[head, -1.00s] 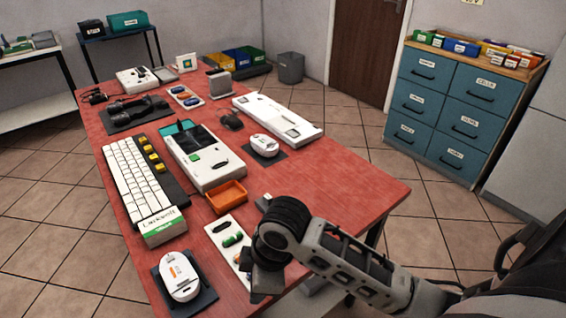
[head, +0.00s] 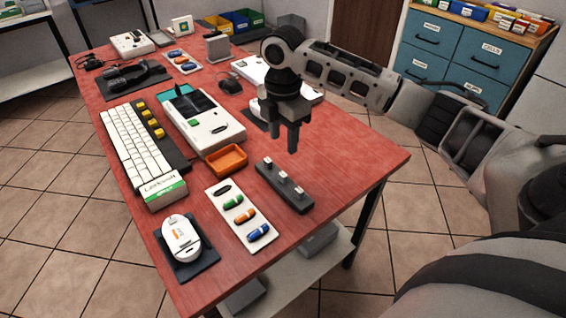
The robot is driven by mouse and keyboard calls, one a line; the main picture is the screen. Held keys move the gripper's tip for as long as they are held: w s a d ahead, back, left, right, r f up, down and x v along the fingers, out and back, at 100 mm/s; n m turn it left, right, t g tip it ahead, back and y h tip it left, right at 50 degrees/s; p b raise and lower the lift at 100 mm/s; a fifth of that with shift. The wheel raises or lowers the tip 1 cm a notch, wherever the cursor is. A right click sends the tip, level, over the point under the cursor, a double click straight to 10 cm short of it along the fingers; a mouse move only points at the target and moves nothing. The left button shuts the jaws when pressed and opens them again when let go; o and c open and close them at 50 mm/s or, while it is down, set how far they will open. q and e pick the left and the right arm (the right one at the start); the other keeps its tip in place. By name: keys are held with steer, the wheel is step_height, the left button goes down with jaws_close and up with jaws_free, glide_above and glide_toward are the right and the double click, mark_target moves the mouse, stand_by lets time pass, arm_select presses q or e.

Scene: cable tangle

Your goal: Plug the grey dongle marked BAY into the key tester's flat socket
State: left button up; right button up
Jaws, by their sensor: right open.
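The key tester appears to be the white device (head: 222,131) with a dark panel and a green label, mid-table; I cannot make out its flat socket. No BAY marking is readable. A white tray (head: 242,224) near the front holds green (head: 233,202), orange (head: 245,216) and blue (head: 258,232) pieces, with a dark shape (head: 223,190) at its far end. A dark grey strip (head: 284,187) with small pale plug-like tips lies to its right; I cannot tell whether the dongle is among these. My right gripper (head: 284,142) is open, pointing down above the table beyond the strip. My left gripper is out of view.
An orange bin (head: 226,158) sits between tester and tray. A white keyboard (head: 135,150) lies left, a white mouse (head: 181,238) on a dark pad at the front left. A white panel (head: 250,72) is partly behind my gripper. The red table's right front is clear.

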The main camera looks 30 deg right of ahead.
mark_target(283, 174)
step_height(283, 174, down, 11)
steer(key=shift+f, duration=0.1)
stand_by(0.3)
jaws_close()
